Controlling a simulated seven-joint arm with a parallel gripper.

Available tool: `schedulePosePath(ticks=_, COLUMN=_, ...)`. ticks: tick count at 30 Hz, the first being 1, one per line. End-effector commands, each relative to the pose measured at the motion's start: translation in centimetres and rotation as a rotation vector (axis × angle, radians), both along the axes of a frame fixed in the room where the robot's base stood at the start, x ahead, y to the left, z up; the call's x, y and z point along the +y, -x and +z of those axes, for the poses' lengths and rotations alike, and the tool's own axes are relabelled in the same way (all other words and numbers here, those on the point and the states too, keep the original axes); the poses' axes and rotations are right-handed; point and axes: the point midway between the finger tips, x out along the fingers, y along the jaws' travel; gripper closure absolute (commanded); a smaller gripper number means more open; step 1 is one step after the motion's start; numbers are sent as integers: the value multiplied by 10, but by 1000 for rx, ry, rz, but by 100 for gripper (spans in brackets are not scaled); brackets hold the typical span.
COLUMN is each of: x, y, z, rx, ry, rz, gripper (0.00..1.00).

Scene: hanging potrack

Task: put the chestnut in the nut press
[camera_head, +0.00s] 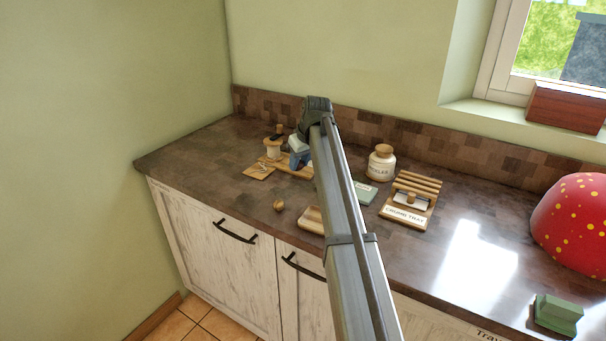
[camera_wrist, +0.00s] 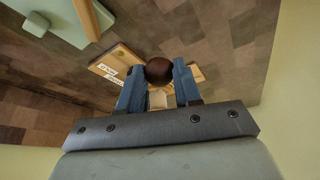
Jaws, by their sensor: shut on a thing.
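The chestnut (camera_wrist: 159,68), a dark brown ball, is between the blue fingertips of my gripper (camera_wrist: 158,78) in the wrist view. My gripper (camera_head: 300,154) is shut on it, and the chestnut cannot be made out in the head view. A wooden board with a white label (camera_wrist: 122,62) lies beyond the fingers; the label cannot be read. In the head view a wooden piece with a pale cylinder (camera_head: 273,151), perhaps the nut press, stands just left of my gripper. My gripper and arm hide part of the boards there.
A round tan ball (camera_head: 278,205) lies near the counter's front edge. Right of my arm are a lidded jar (camera_head: 382,162) and a slatted crumb tray (camera_head: 411,198). A red spotted dome (camera_head: 575,225) and a green block (camera_head: 558,314) stand farther right. The counter's left end is clear.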

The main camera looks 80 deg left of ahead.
Motion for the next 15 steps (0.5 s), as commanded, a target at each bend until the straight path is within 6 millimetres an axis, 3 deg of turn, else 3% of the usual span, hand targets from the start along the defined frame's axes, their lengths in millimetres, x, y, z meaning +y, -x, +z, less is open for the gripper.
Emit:
schedulePosePath(ticks=5, x=0, y=-18, z=14, rx=1, ry=-1, rz=-17, gripper=95)
schedulePosePath(ticks=11, x=3, y=-61, z=22, rx=2, ry=1, rz=-65, gripper=95)
schedulePosePath(ticks=15, x=2, y=-84, z=24, rx=1, ry=0, rz=-199, gripper=95)
